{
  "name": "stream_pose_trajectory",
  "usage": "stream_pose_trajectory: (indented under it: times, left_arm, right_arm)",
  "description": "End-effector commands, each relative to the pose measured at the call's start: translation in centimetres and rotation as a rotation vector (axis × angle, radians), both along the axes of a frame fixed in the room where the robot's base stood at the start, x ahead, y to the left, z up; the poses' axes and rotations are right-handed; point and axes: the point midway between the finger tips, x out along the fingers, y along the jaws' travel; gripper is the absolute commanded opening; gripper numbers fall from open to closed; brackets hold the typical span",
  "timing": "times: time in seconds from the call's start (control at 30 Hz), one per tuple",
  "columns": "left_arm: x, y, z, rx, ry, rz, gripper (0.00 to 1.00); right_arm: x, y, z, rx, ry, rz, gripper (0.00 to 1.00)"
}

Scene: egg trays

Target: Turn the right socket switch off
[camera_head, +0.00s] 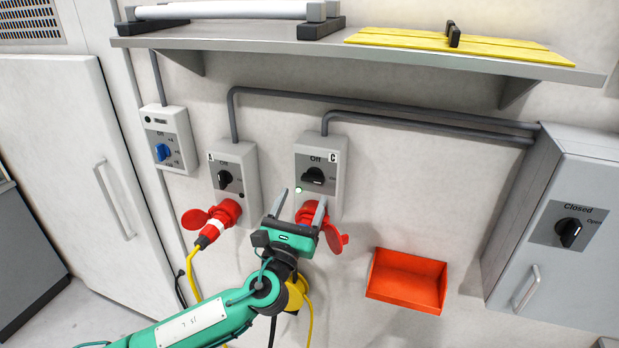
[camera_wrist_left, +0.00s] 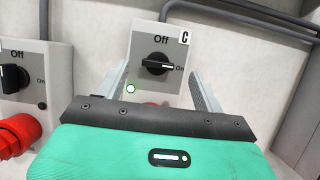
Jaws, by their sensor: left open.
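The right socket box (camera_head: 332,150), marked C, is on the wall, with a black rotary switch (camera_head: 313,175) below the word Off. In the left wrist view the switch (camera_wrist_left: 157,64) lies sideways, its white mark pointing right towards On. A small pale green light (camera_wrist_left: 130,89) shows at its lower left. My left gripper (camera_head: 303,195) is open and empty, just below and in front of the switch, its fingers apart to either side in the wrist view. It partly hides the red socket (camera_head: 335,238) under box C. My right gripper is not seen.
Socket box A (camera_head: 250,165) with its own switch and red plug (camera_head: 214,222) is to the left. A shelf (camera_head: 400,57) overhangs above. A red tray (camera_head: 405,300) sits lower right, and a grey cabinet (camera_head: 585,140) stands far right. Conduits run above the boxes.

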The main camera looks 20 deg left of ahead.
Motion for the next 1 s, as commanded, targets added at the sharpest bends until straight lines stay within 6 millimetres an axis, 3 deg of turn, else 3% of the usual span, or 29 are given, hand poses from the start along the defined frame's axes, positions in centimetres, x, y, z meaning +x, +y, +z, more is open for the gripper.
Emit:
stream_pose_trajectory:
  times: [0.3,0.73,0.97,1.0]
  left_arm:
    - [4.6,-0.2,1.0,0.000,-0.001,0.000,0.69]
    - [5.6,-0.2,1.1,-0.002,0.000,0.000,0.69]
    - [5.5,-0.2,1.1,-0.002,0.000,0.000,0.26]
    - [5.5,-0.2,1.1,-0.001,0.000,0.001,0.24]
  right_arm:
    - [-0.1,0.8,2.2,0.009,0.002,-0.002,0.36]
    - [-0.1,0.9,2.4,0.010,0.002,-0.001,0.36]
    - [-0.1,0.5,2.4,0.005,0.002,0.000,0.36]
    - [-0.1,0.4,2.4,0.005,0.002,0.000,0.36]
